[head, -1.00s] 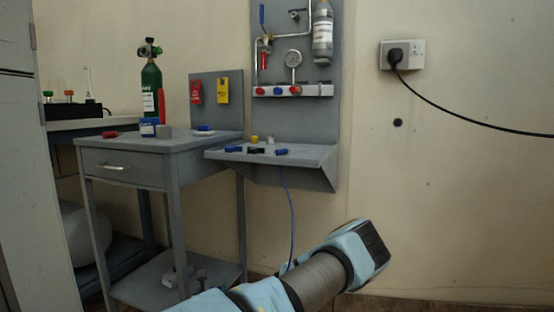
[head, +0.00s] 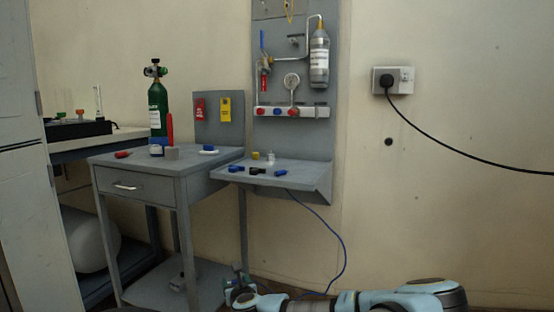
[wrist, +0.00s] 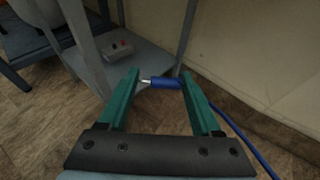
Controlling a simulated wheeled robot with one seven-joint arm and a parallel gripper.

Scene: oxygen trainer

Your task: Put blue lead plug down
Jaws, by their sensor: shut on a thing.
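The blue lead plug (wrist: 167,83) lies crosswise between the green fingertips of my gripper (wrist: 160,77) in the wrist view, its metal pin pointing left. My gripper is shut on it, in the air above the floor. In the head view my gripper (head: 238,287) is low, by the right foot of the grey table; the plug cannot be made out there. The blue lead (head: 343,245) runs from the wall shelf (head: 312,178) down towards my arm; it trails to the lower right in the wrist view (wrist: 245,143).
The grey table (head: 185,167) has a lower shelf (wrist: 150,66) carrying a small grey item (wrist: 118,48). Blue and black pieces (head: 257,171) lie on the wall shelf. A green cylinder (head: 158,110) stands on the table. The floor (wrist: 50,110) around my gripper looks clear.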

